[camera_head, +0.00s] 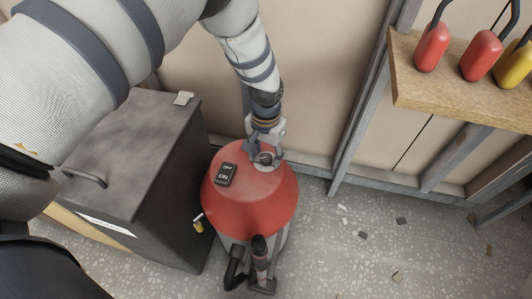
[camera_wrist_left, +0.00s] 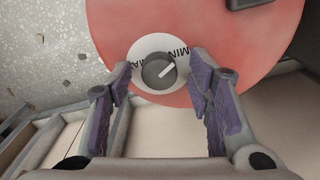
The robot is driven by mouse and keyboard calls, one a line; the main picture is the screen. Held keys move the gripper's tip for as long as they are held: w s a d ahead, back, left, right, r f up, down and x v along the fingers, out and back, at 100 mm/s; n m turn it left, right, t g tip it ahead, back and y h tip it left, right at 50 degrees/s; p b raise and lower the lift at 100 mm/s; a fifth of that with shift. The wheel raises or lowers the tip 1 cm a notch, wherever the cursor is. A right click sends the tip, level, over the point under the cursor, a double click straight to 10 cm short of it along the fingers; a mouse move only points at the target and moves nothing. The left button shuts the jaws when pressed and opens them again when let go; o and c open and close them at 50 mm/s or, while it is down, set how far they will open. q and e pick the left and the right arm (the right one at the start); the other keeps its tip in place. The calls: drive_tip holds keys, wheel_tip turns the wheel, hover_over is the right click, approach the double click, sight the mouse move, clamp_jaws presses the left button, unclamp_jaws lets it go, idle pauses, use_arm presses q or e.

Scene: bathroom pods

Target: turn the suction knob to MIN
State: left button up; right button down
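The red vacuum (camera_head: 235,205) stands on the floor in the head view, and its red top (camera_wrist_left: 240,45) fills the upper part of the wrist view. The suction knob (camera_wrist_left: 155,72) is a small grey disc on a white dial plate (camera_wrist_left: 150,43) marked MIN and, partly hidden, MA. Its white pointer line points right and slightly up in the wrist view, a little below the MIN lettering. My left gripper (camera_head: 266,154) is over the knob, and in the wrist view its fingers (camera_wrist_left: 160,82) are spread on either side, apart from it. My right gripper is not in view.
A rocker switch (camera_head: 226,174) marked ON and OFF is beside the knob. A dark grey cabinet (camera_head: 150,150) stands close on the left. A wooden shelf (camera_head: 450,90) with red and yellow objects is at upper right. Small debris lies on the speckled floor (camera_head: 370,240).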

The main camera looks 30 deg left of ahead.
sight(266, 158)
use_arm(q)
wheel_tip(266, 158, up, 12)
idle(0.5)
